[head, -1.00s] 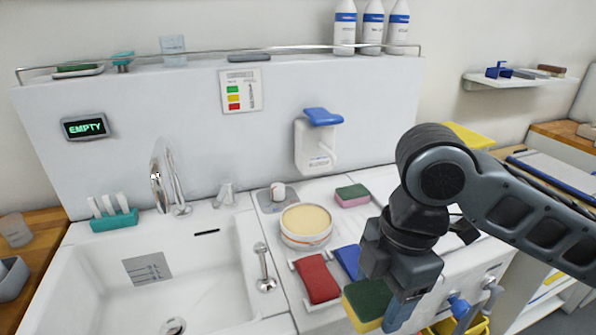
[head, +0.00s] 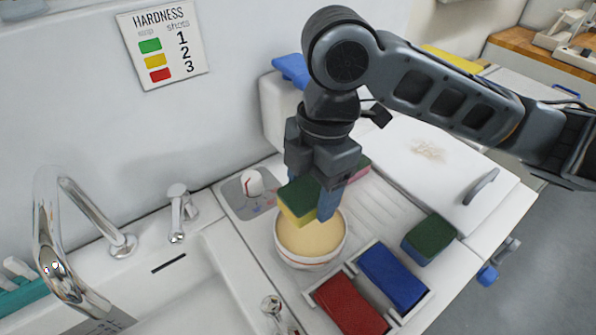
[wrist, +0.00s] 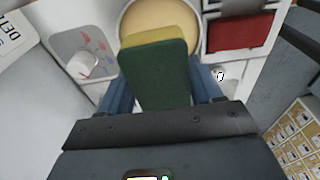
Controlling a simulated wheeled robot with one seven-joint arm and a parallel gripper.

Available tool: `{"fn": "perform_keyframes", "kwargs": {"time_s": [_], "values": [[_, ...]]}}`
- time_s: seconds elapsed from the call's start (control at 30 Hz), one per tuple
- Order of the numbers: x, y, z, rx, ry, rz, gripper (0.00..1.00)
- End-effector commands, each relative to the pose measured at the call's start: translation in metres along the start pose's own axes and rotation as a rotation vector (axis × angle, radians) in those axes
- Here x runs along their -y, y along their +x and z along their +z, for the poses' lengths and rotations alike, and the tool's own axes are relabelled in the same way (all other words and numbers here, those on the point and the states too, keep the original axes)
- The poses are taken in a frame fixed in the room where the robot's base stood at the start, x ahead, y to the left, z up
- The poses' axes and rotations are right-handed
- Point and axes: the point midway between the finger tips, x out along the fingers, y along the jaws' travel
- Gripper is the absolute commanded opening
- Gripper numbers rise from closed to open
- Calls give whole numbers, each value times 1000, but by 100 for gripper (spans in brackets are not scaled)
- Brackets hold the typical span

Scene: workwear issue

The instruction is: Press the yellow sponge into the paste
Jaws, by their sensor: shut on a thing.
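The yellow sponge (head: 297,216) has a dark green scouring top and a yellow underside. My gripper (head: 314,203) is shut on it, with a blue finger on its right side. The paste (head: 312,238) is a smooth pale yellow fill in a round white bowl (head: 310,263). The sponge hangs over the back left of the bowl; whether it touches the paste cannot be told. In the wrist view, the sponge's green face (wrist: 160,75) lies between both fingers, its yellow edge overlapping the paste (wrist: 152,16). The far finger is hidden in the head view.
A red pad (head: 349,304) and blue pad (head: 393,274) sit in a white holder in front of the bowl. A green-and-blue sponge (head: 428,240) lies to the right. A white dial (head: 252,182) and a tap (head: 178,208) stand left. A pink-and-green sponge (head: 360,168) is partly behind my gripper.

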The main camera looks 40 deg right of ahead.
Motion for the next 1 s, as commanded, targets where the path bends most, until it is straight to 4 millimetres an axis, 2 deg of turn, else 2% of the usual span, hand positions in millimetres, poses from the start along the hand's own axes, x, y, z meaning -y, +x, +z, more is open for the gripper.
{"fn": "perform_keyframes", "kwargs": {"time_s": [0.27, 0.63, 1.0], "values": [[0, 17, 2, 0, 1, 0, 40], [0, 53, 6, 0, 1, 0, 40], [0, 59, 7, 0, 0, 0, 40]]}}
